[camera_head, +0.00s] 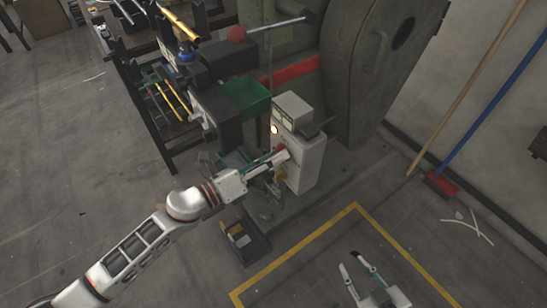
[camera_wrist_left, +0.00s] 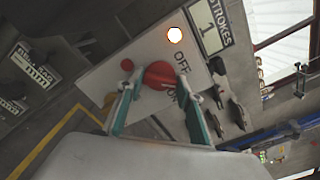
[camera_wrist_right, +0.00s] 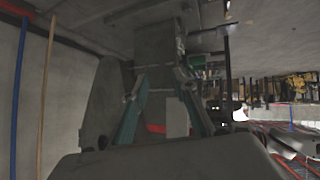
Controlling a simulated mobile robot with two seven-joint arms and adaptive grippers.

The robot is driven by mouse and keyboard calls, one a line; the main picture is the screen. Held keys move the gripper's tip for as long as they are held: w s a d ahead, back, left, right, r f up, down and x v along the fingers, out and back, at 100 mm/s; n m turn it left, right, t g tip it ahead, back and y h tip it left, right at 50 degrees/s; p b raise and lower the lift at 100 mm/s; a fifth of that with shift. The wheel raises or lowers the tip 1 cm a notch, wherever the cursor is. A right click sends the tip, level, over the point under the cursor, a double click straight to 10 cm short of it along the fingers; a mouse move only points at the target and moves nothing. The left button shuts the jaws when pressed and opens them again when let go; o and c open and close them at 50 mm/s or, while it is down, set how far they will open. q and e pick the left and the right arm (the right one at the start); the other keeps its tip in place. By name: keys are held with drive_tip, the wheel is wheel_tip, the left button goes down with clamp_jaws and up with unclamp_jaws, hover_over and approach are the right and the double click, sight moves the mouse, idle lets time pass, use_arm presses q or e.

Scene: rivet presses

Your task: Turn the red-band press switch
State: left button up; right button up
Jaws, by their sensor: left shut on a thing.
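The red-band press (camera_head: 375,60) is a large grey-green machine with a red band (camera_head: 292,71) across its body. Its pale control box (camera_head: 308,155) stands at its front. My left gripper (camera_head: 284,154) is at the box's front face. In the left wrist view its fingers (camera_wrist_left: 158,92) are shut on the red switch knob (camera_wrist_left: 161,75), one on each side. An OFF label (camera_wrist_left: 182,62) is beside the knob; other lettering is partly hidden by a finger. My right gripper (camera_head: 358,268) is open and empty above the floor; it also shows in the right wrist view (camera_wrist_right: 163,88).
A lit lamp (camera_wrist_left: 175,35), a strokes counter (camera_wrist_left: 212,24) and a small red button (camera_wrist_left: 127,65) are on the panel. A green bin (camera_head: 244,98) and a rack stand left of the box. A dark tray (camera_head: 243,243) lies on the floor. Brooms lean at the right wall.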

use_arm(q)
drive_tip(key=n+p, duration=0.4)
drive_tip(key=n, duration=0.4)
drive_tip(key=shift+r, duration=0.1)
use_arm(e)
drive_tip(key=shift+s+d+r, duration=0.15)
drive_tip(key=shift+s+r, duration=0.05)
drive_tip(key=shift+r, duration=0.65)
use_arm(q)
drive_tip(key=shift+n, duration=0.4)
drive_tip(key=o, duration=1.1)
